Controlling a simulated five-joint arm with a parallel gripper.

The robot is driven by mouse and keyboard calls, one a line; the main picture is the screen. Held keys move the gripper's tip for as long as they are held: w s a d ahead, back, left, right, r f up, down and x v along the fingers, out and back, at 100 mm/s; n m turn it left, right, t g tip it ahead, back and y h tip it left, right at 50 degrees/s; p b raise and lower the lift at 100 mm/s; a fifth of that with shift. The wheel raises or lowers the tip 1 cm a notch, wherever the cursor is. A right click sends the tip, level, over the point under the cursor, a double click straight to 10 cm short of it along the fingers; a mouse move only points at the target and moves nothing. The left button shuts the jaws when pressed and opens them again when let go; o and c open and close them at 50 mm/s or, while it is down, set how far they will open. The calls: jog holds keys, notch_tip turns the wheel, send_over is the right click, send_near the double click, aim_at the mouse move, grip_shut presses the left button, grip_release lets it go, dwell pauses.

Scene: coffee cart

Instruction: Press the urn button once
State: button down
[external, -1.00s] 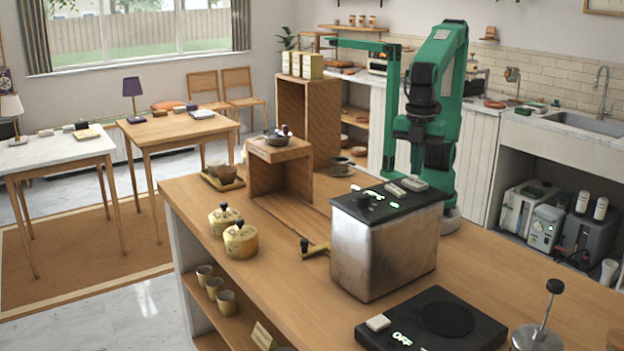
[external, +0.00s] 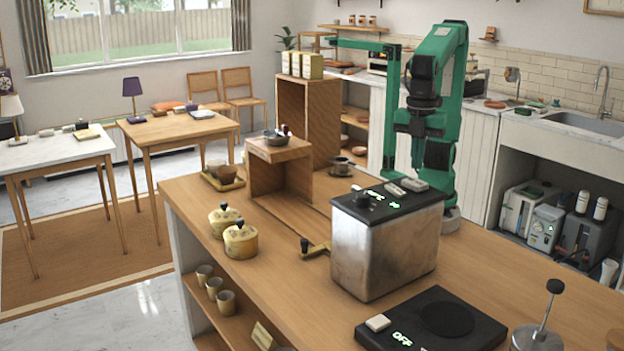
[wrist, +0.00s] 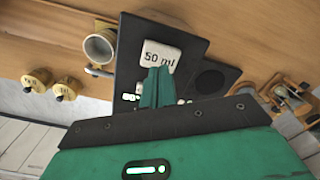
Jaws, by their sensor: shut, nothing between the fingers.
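The urn (external: 380,255) is a metal box with a black top, standing on the wooden counter. Pale buttons (external: 396,188) sit at the back of its top, beside a green readout (external: 376,195). In the wrist view a large pale button marked "50 ml" (wrist: 161,56) is on the black panel. My gripper (external: 417,167) points down, apparently above the urn's back right part; the exact gap cannot be told. In the wrist view my gripper (wrist: 159,72) is shut and empty, its tips overlapping the button's lower edge and hiding part of the panel.
A black hot plate (external: 470,337) reading OFF stands in front of the urn, beside a press (external: 537,335). Yellow canisters (external: 240,239) and a wooden stand (external: 280,165) are to the left. The wrist view shows a pale cup-like object (wrist: 99,47) beside the panel.

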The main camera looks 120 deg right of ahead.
jog(key=shift+r, duration=1.75)
jog(key=d+f+m+t, duration=0.4)
jog(key=d+m+t, duration=0.1)
jog(key=d, duration=0.7)
jog(key=shift+s+f+m+t, duration=0.3)
jog(key=shift+s+f+m, duration=0.1)
jog(key=shift+m, duration=0.1)
